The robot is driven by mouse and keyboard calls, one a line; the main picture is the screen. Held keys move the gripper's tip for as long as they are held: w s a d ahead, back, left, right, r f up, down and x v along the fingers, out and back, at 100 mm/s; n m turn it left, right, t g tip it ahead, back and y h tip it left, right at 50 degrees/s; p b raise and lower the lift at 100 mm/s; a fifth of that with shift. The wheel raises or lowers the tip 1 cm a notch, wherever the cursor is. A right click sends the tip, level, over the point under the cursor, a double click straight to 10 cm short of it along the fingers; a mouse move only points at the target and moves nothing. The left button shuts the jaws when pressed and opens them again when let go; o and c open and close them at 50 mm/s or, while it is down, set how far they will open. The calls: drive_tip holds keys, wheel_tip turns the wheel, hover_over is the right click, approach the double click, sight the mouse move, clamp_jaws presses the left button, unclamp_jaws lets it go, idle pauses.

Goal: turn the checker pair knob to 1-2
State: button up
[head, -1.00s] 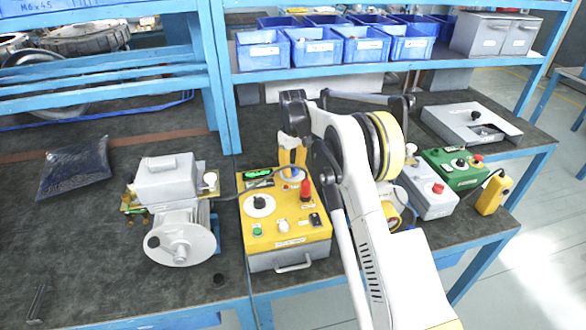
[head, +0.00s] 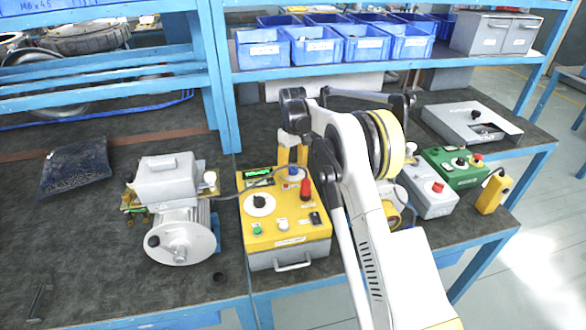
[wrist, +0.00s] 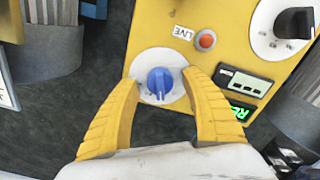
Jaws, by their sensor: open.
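The checker (head: 287,240) is a yellow-topped box on the bench, with a lit green display (head: 258,172). Near its far edge is a small blue knob (wrist: 160,82) on a round white dial (wrist: 147,63); it also shows in the head view (head: 293,171). A larger black knob (wrist: 292,22) on a white dial shows at the upper right of the wrist view and nearer the front in the head view (head: 260,202). My gripper (wrist: 160,77) is open, its yellow fingers on either side of the blue knob. Contact cannot be told. The dial marks are unreadable.
A red upright part (head: 306,188) stands on the checker close to my arm. A grey blower motor (head: 180,215) is to the left, with a cable to the checker. Grey and green control boxes (head: 457,168) are to the right. Blue bins (head: 262,48) line the shelf behind.

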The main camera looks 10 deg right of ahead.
sight(293, 166)
wheel_tip(293, 166, up, 12)
idle(0.4)
drive_tip(key=shift+f, duration=0.1)
drive_tip(key=s+r+m+t, duration=0.2)
drive_tip(key=s+r+t, duration=0.1)
drive_tip(key=s+r, duration=1.3)
drive_tip(key=s+f+m+t, duration=0.1)
drive_tip(key=s+f, duration=0.4)
drive_tip(key=s, duration=0.8)
drive_tip(key=s+f+m+t, duration=0.2)
drive_tip(key=s+f, duration=0.3)
drive_tip(key=s, duration=0.8)
drive_tip(key=shift+t, duration=0.6)
drive_tip(key=shift+c, duration=0.2)
